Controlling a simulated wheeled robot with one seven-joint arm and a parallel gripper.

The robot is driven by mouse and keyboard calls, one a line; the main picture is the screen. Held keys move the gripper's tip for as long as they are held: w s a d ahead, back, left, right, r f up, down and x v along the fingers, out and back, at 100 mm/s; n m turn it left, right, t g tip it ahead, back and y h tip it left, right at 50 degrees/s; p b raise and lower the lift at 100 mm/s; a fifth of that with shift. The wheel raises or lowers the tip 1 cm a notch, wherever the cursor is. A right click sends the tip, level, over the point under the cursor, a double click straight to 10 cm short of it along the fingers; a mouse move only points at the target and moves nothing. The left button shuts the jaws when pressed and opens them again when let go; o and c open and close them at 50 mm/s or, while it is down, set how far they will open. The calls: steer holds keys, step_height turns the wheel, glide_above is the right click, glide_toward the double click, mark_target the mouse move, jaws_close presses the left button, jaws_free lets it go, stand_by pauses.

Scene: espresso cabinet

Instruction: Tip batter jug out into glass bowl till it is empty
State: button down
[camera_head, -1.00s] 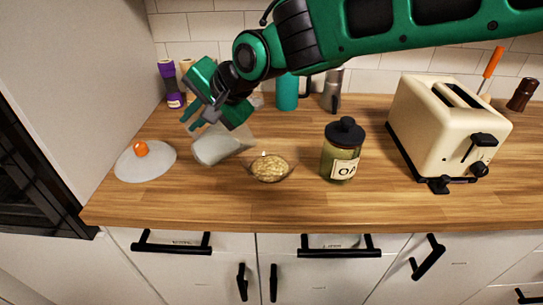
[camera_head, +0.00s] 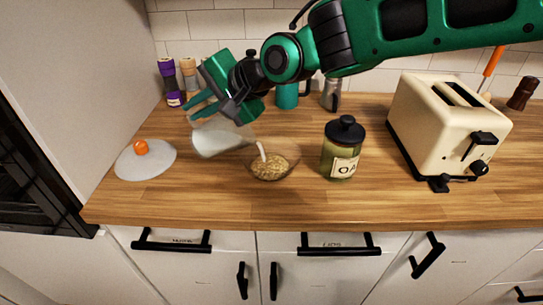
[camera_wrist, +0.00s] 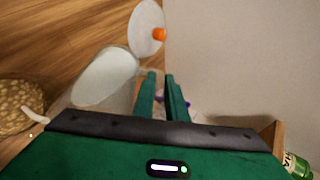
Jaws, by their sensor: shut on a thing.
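The batter jug (camera_head: 220,140) is clear with pale batter inside. It is tilted to the right, its mouth towards the glass bowl, and a pale stream (camera_head: 262,151) runs from it into the bowl. The glass bowl (camera_head: 290,168) stands on the counter and holds something lumpy and tan; it also shows at the left of the wrist view (camera_wrist: 18,106). My gripper (camera_head: 197,110) is shut on the jug, left of and above the bowl. In the wrist view the jug (camera_wrist: 105,78) lies left of my fingers; the grip point itself is partly hidden.
A white lid with an orange knob (camera_head: 146,160) lies left of the jug. An oats jar (camera_head: 342,152) stands close right of the bowl, and a cream toaster (camera_head: 440,130) further right. Spice grinders (camera_head: 171,83) and a teal container (camera_head: 287,94) stand behind. The counter's front strip is clear.

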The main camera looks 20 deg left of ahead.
steer(key=shift+w+d+r+m+y+p, duration=0.15)
steer(key=shift+d+r+y+p, duration=0.15)
steer(key=shift+d+r+y, duration=0.3)
steer(key=shift+w+d+r+m+y+p, duration=0.15)
steer(key=shift+d+r+y+p, duration=0.1)
steer(key=shift+d+r+y, duration=0.3)
stand_by(0.5)
